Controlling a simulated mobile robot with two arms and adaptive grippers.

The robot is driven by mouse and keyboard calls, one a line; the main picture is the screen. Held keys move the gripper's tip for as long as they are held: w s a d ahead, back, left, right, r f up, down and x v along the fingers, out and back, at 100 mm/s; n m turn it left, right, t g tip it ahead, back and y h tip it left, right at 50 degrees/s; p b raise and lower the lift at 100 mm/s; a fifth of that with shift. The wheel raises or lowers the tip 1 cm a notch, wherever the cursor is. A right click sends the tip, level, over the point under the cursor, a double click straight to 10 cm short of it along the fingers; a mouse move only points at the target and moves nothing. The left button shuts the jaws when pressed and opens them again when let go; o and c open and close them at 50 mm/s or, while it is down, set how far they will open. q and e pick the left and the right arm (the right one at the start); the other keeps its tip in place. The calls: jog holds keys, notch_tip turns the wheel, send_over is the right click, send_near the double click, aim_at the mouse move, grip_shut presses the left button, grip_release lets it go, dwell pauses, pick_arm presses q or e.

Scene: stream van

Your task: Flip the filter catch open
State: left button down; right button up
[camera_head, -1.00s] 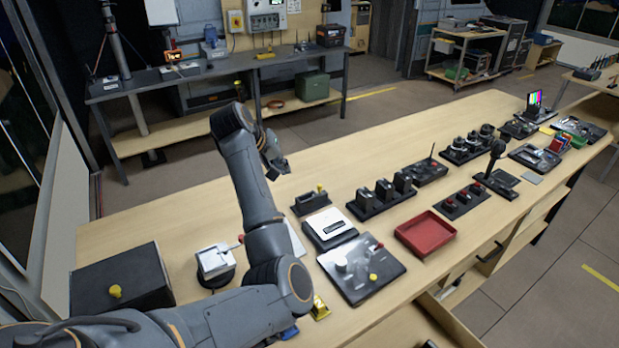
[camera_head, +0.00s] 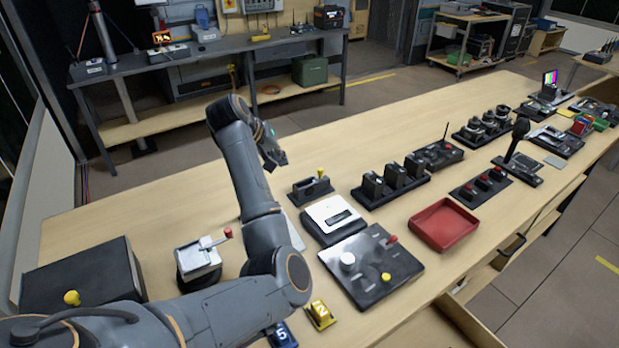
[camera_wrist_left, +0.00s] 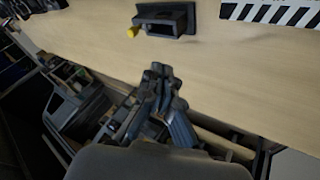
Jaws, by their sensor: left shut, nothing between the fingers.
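I cannot tell for sure which part is the filter catch. A small black housing with a yellow knob (camera_head: 311,190) stands on the bench, right of my left forearm. A similar black housing with a yellow tip (camera_wrist_left: 165,20) shows at the top of the left wrist view. A white box with a red-tipped lever (camera_head: 198,260) sits on a round dark base left of the arm. My left gripper (camera_head: 277,157) is raised over the bench, apart from these things. In the wrist view its fingers (camera_wrist_left: 157,74) are together and empty. My right gripper is out of view.
A white-topped device (camera_head: 331,218), a dark knob panel (camera_head: 365,282) and a red tray (camera_head: 443,225) stand right of the arm. A black box with a yellow knob (camera_head: 82,276) is at left. The bench's far side (camera_head: 330,143) is clear.

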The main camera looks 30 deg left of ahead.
pick_arm(q)
jog(key=p+x, duration=0.1)
jog(key=x, duration=0.9)
jog(key=shift+d+p, duration=0.1)
jog(key=shift+p, duration=0.25)
jog(key=shift+w+d+p, duration=0.55)
jog(key=shift+w+d, duration=0.5)
jog(key=shift+d, duration=0.15)
jog(key=shift+w+d, duration=0.2)
jog(key=shift+d, duration=0.1)
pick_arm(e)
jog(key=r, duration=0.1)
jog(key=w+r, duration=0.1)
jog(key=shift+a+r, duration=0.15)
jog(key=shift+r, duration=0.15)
